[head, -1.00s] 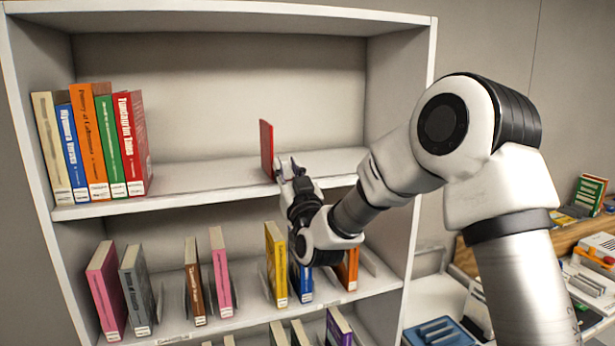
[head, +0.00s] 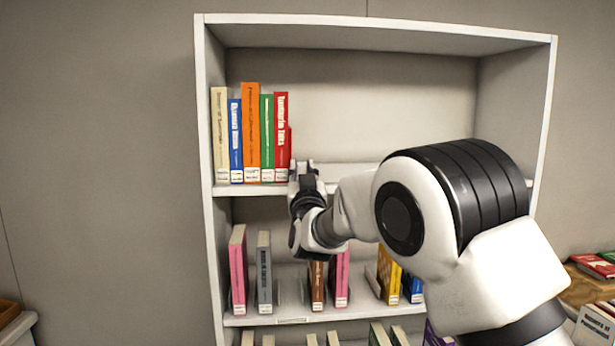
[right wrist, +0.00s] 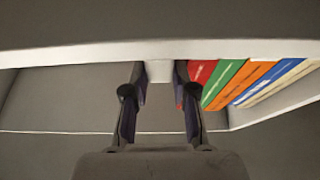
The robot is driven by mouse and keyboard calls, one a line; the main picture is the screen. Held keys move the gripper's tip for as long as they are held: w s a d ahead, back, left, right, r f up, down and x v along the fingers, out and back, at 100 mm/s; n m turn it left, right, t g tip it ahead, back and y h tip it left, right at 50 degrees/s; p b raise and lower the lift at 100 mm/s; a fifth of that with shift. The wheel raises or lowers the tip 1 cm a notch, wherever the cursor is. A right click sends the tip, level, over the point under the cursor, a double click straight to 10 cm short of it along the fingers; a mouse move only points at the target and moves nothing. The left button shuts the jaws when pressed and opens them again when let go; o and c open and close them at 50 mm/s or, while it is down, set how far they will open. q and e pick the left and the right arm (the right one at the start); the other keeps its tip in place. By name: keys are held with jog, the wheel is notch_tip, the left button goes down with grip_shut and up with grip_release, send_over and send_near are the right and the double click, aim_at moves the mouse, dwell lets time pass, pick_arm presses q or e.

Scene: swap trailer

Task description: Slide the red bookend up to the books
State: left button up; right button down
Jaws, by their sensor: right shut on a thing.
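The red bookend shows in the head view as a thin dark red strip (head: 291,143) beside the red book (head: 281,135). It looks upright and close against that book; I cannot tell whether they touch. Its lower part is hidden by my right gripper (head: 302,168), which is shut on it at the upper shelf's front edge. In the right wrist view the fingers (right wrist: 160,100) are either side of a pale piece, and the row of books is just to the right. The cream, blue, orange (head: 250,135), green and red books stand upright at the shelf's left end. My left gripper is not in view.
The upper shelf (head: 400,172) looks clear to the right of the bookend, though my right arm covers part of it. Several books stand on the shelf below, including a pink one (head: 238,270) and a grey one (head: 264,275). More books lie at the far right.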

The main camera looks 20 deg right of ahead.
jog(key=shift+r, duration=0.15)
jog(key=c, duration=0.9)
grip_release()
jog(key=shift+s+d, duration=0.1)
jog(key=shift+d, duration=0.05)
